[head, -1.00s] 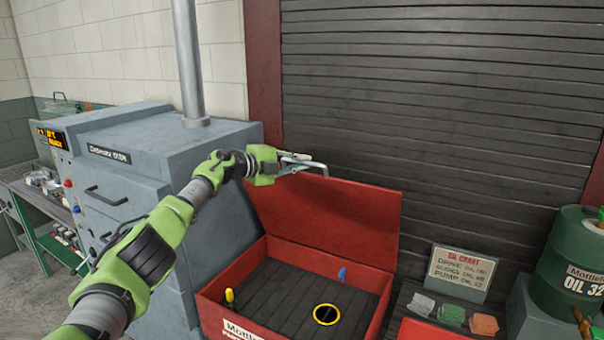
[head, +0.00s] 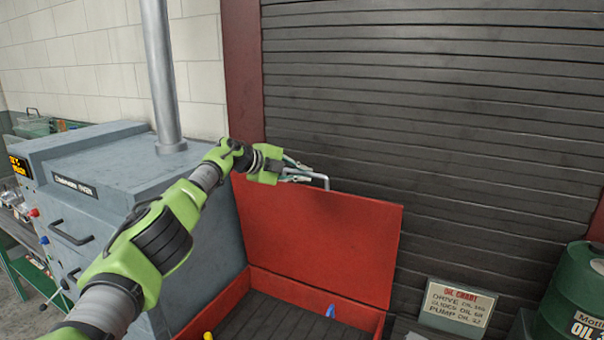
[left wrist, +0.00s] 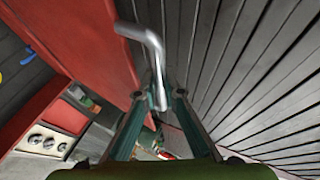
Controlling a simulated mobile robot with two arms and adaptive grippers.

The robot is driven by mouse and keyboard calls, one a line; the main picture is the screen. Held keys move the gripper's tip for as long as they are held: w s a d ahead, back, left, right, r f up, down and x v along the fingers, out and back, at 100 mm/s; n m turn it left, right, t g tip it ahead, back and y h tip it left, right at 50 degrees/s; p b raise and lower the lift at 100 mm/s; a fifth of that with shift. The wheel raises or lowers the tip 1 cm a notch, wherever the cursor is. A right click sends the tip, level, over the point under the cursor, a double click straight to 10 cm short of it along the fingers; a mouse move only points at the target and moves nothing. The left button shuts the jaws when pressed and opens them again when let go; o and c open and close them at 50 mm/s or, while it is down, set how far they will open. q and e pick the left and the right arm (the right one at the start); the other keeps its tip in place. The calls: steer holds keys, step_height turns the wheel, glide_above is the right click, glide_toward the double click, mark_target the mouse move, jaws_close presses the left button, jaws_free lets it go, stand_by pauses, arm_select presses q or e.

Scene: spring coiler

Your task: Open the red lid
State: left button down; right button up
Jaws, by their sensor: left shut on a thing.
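The red lid (head: 320,240) stands raised at the back of the red box (head: 368,314), near the dark shutter. The lid also shows in the left wrist view (left wrist: 85,35). A grey bent handle (head: 322,178) sticks up at its top edge, and it shows large in the left wrist view (left wrist: 140,35). My left gripper (head: 300,175) is at the lid's top edge, shut on the handle; its fingers show on both sides of the bar in the left wrist view (left wrist: 160,100). My right gripper is not in view.
A grey oven cabinet (head: 110,170) with a vertical pipe (head: 160,70) stands at the left, beneath my left arm. The slatted shutter (head: 450,120) is close behind the lid. A green oil drum (head: 580,290) and an oil chart sign (head: 457,305) are at the right.

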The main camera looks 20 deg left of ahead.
arm_select(q)
steer(key=shift+d+f, duration=0.1)
steer(key=shift+f, duration=0.1)
steer(key=c, duration=2.1)
jaws_free()
steer(key=shift+c, duration=0.2)
steer(key=shift+w, duration=0.1)
steer(key=shift+v, duration=0.8)
steer(key=v, duration=1)
steer(key=shift+r, duration=0.15)
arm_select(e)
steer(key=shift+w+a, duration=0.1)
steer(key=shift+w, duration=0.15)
